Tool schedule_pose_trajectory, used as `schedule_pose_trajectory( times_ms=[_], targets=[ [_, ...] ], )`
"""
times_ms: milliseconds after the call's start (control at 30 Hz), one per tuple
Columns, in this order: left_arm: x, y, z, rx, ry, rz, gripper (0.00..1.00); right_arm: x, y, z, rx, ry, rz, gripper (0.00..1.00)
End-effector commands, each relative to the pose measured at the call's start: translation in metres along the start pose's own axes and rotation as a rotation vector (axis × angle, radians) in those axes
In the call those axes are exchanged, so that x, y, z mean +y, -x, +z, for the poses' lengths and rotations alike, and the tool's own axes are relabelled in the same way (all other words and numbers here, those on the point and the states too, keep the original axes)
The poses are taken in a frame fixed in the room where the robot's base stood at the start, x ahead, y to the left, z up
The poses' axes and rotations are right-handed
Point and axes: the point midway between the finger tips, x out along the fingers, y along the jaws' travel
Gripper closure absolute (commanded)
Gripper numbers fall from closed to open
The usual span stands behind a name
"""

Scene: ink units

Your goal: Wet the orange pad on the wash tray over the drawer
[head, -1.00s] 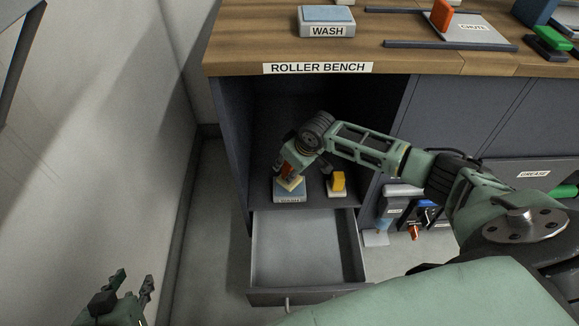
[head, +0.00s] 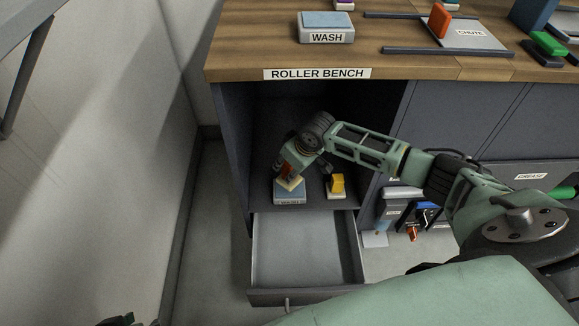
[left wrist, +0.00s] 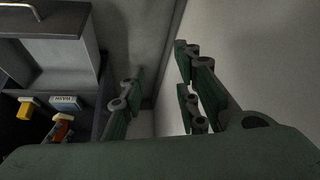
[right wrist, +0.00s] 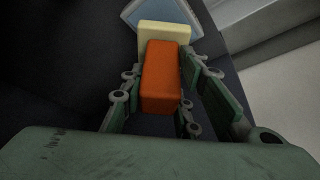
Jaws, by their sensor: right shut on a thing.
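The orange pad (right wrist: 162,78), an orange block with a pale yellow face, is held in my right gripper (right wrist: 158,103), which is shut on its orange part. In the head view my right gripper (head: 287,175) is inside the bench opening, and the pad's pale face is at the blue top of the wash tray (head: 290,198). The pad looks to be at or on the tray; exact contact is hard to tell. The tray's blue surface also shows in the right wrist view (right wrist: 132,12). The drawer (head: 305,250) below is open and empty. My left gripper (left wrist: 160,90) is open and empty.
A yellow pad (head: 337,184) stands on the shelf right of the tray. Another wash tray (head: 326,22) sits on the bench top, with an orange block (head: 440,20) near the chute (head: 470,33). A wall (head: 100,150) closes the left side.

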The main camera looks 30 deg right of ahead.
Motion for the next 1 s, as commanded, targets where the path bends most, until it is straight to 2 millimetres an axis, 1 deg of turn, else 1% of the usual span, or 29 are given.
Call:
schedule_pose_trajectory(
  times_ms=[500,600,700,800,1000],
  targets=[
    [-0.004,0.013,0.042,-0.179,0.006,-0.008,0.71,0.000,0.007,-0.003,0.001,0.000,0.000,0.92],
    [-0.004,0.012,0.038,-0.183,0.006,-0.007,0.71,0.000,0.019,-0.008,0.001,0.000,0.000,0.92],
    [-0.004,0.007,0.037,-0.187,0.005,-0.006,0.71,0.000,0.025,-0.010,0.000,0.000,0.000,0.92],
    [-0.004,0.004,0.037,-0.190,0.005,-0.005,0.71,0.000,0.028,-0.011,0.000,0.001,0.000,0.92],
    [-0.004,0.000,0.037,-0.189,0.005,-0.005,0.71,0.000,0.027,-0.011,0.000,0.001,0.000,0.92]
  ],
)
